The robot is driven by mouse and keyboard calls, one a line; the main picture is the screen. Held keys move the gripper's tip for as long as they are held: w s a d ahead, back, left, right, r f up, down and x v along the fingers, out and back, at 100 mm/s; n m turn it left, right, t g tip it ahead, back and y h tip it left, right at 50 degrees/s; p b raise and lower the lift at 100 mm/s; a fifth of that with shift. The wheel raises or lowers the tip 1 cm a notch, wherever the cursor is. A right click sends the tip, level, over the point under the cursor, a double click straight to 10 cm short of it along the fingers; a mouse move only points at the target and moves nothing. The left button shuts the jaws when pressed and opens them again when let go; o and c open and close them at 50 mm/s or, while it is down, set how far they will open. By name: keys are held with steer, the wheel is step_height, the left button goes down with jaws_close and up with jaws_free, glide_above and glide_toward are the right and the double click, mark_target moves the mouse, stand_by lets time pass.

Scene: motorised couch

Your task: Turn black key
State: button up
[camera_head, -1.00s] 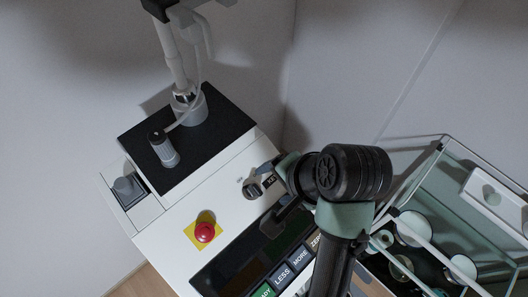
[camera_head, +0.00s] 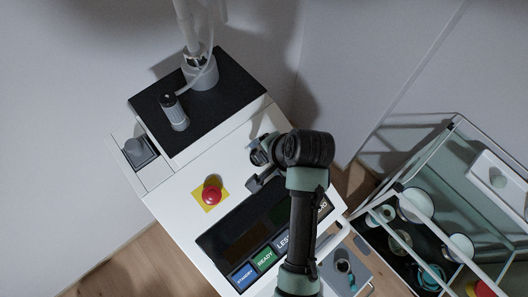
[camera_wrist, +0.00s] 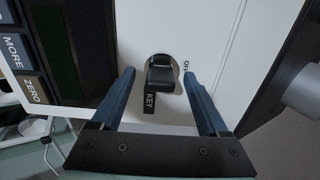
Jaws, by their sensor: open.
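The black key (camera_wrist: 161,74) sits in a round switch on the white console panel, with a black tag reading KEY (camera_wrist: 149,102) below it in the wrist view. An OFF label (camera_wrist: 186,66) is printed to its right. My gripper (camera_wrist: 159,76) is open, with one blue finger on each side of the key. I see gaps between both fingers and the key; contact does not show. In the head view my gripper and wrist are over the console, and the key is largely hidden behind them.
A red emergency button (camera_head: 211,192) on a yellow square is to the left of my gripper. A panel of labelled buttons, including READY (camera_head: 264,258), lies below. A glass-topped trolley (camera_head: 440,190) is to the right.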

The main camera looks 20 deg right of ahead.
steer(key=shift+w+f, duration=0.1)
steer(key=shift+f, duration=0.1)
jaws_close()
stand_by(0.6)
